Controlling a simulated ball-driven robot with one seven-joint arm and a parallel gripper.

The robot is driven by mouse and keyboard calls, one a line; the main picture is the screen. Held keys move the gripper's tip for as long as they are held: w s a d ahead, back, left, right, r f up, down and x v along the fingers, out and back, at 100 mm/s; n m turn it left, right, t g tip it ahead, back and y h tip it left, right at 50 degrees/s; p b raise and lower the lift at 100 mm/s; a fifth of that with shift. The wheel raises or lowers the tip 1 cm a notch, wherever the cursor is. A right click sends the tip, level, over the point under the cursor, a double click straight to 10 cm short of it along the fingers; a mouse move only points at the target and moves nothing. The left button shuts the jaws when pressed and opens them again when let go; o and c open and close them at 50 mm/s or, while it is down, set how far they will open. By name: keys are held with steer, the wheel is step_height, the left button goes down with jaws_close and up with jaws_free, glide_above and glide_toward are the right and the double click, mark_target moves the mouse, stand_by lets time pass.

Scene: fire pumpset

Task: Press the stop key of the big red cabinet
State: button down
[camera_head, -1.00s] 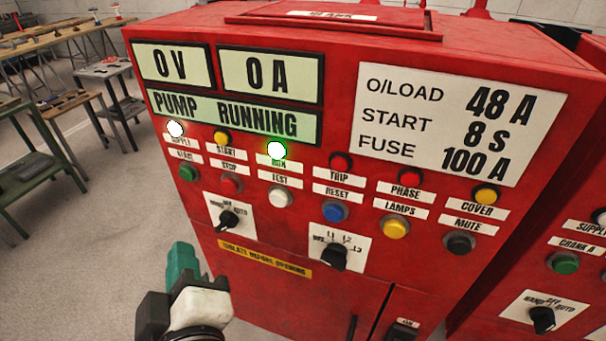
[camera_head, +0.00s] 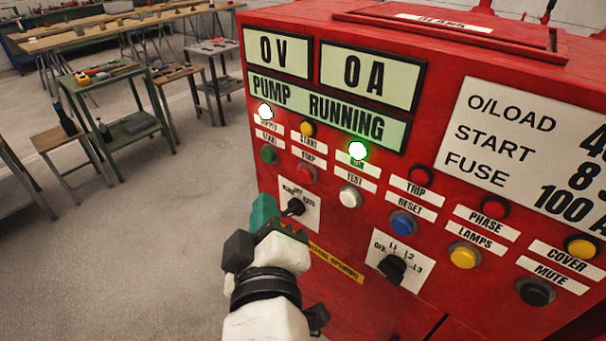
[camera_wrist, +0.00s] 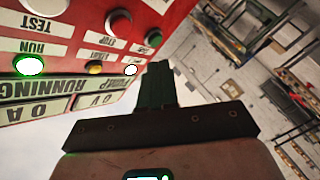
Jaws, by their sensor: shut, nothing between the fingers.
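The big red cabinet (camera_head: 375,305) fills the right of the head view. Its stop key is a red round button (camera_head: 306,173) under the STOP label, between the green start button (camera_head: 268,154) and the white test button (camera_head: 350,196). In the wrist view the stop key (camera_wrist: 118,22) shows upside down at the top, left of the gripper. My gripper (camera_head: 262,212) is shut and empty, its green fingers pointing up in front of the cabinet's left edge. It is below and left of the stop key in the head view, apart from it in the wrist view.
The black selector knob (camera_head: 294,207) is just right of my fingers. The display reads PUMP RUNNING (camera_head: 318,118), and the supply and run lamps glow. A green-framed table (camera_head: 135,125) and wooden benches stand at the left; the floor (camera_head: 150,260) between is clear.

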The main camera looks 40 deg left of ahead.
steer(key=shift+w+d+p, duration=0.2)
steer(key=shift+w+p, duration=0.15)
steer(key=shift+w, duration=1.95)
steer(key=shift+w, duration=0.1)
steer(key=shift+w, duration=0.35)
steer(key=shift+w+p, duration=0.4)
stand_by(0.9)
stand_by(0.4)
steer(key=shift+s, duration=0.85)
steer(key=s, duration=0.5)
steer(key=shift+a, duration=0.2)
